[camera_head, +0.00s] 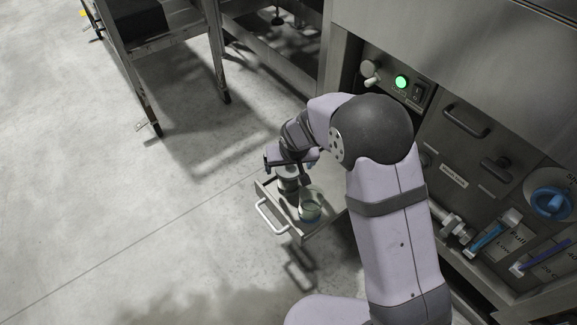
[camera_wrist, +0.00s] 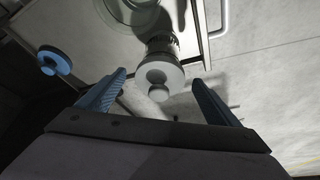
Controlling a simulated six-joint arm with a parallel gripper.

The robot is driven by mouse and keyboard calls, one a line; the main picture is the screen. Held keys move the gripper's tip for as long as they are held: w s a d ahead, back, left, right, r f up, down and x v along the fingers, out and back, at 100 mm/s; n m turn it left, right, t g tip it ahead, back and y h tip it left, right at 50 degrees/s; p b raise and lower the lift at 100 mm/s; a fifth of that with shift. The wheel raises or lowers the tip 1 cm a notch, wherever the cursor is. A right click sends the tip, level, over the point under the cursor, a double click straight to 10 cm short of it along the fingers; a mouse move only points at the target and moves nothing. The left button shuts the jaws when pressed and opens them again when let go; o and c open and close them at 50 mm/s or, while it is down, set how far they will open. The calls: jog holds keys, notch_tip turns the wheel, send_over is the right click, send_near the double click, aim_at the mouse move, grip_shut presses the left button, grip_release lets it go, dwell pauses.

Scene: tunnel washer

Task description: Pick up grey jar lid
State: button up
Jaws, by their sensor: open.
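The grey jar lid (camera_wrist: 160,82) shows in the wrist view as a round disc with a small knob, on top of a jar (camera_wrist: 160,44). The jar stands in an open drawer (camera_head: 285,228) in the head view, where my arm partly hides it. My gripper (camera_wrist: 160,84) is open, with its two blue fingers on either side of the lid in the wrist view. The fingers appear apart from the lid. In the head view my gripper (camera_head: 292,163) is just over the drawer.
A glass bowl or jar (camera_head: 311,208) with greenish contents stands in the drawer beside the lidded jar. The machine panel (camera_head: 470,150) with knobs and blue handles is to the right. A metal table (camera_head: 160,60) stands at the back left. The floor at left is clear.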

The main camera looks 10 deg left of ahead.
aim_at(289, 171)
jog(key=c, duration=1.2)
notch_tip(289, 171, up, 10)
jog(key=p, duration=0.4)
jog(key=shift+f+p, duration=0.1)
jog(key=shift+p, duration=0.9)
jog(key=shift+s+f+p, duration=0.1)
jog(key=shift+f+p, duration=0.8)
jog(key=shift+p, duration=0.2)
